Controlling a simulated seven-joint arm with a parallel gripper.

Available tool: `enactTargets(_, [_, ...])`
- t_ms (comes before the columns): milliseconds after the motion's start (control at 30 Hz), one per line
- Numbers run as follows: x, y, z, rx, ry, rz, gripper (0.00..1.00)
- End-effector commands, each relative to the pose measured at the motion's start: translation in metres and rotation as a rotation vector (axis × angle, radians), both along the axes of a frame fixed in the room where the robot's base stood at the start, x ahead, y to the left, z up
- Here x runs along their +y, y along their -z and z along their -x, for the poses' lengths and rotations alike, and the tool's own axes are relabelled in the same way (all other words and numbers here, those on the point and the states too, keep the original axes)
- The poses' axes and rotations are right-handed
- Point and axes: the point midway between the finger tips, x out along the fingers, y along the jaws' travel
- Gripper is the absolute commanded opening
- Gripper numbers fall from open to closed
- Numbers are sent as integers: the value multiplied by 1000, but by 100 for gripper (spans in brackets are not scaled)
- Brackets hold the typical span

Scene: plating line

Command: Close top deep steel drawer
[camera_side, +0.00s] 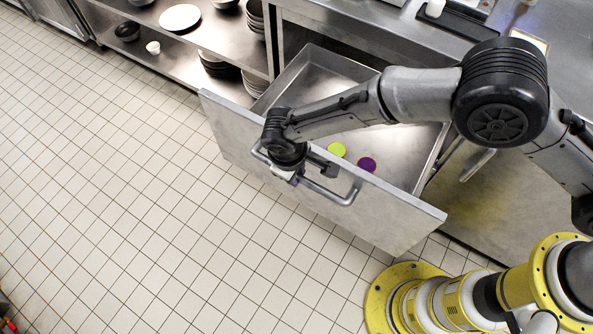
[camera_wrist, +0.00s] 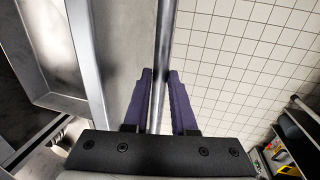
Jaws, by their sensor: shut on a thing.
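The top deep steel drawer (camera_side: 318,77) is pulled far out of the counter in the side view. Its flat front panel (camera_side: 400,222) carries a horizontal bar handle (camera_side: 334,194). My gripper (camera_side: 293,178) is at the handle, left of the panel's middle. In the wrist view, the two purple fingers of my gripper (camera_wrist: 163,88) stand on either side of the handle bar (camera_wrist: 164,50) and are closed around it. The drawer's front panel (camera_wrist: 132,50) runs beside the fingers there. In the side view, my arm hides part of the drawer's inside.
A lime green disc (camera_side: 337,149) and a purple disc (camera_side: 367,164) lie inside the drawer. Open shelves with plates (camera_side: 180,17) and bowls (camera_side: 127,31) stand to the left. Another handle (camera_side: 477,164) shows below the counter at right. The tiled floor (camera_side: 130,190) before the drawer is clear.

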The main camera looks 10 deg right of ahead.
Motion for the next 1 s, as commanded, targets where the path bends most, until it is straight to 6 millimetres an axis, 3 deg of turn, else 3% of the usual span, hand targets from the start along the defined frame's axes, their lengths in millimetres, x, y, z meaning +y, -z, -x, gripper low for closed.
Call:
enactTargets(767, [0,-1,0,-1,0,-1,0])
enactTargets(1000, [-11,-2,-11,-1,4,-1,0])
